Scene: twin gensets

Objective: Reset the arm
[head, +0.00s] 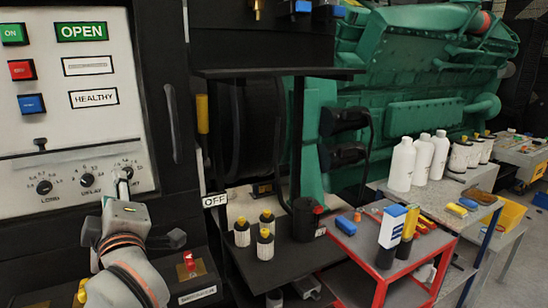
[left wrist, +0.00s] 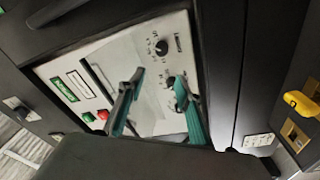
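My left gripper (head: 122,186) is in front of the lower part of a pale control panel (head: 100,120), close to the rightmost of its black knobs (head: 127,172). In the left wrist view its two teal fingers (left wrist: 160,80) stand apart with nothing seen between them, and the panel (left wrist: 150,55) lies beyond them. I cannot tell whether a fingertip touches the panel. My right gripper is not in view.
A dark cabinet surrounds the panel, with a red button (head: 189,260) on a ledge below. Yellow-capped bottles (head: 265,243) stand on a black shelf to the right. Beyond are a red cart (head: 345,270), white bottles (head: 402,165) and a green engine (head: 425,75).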

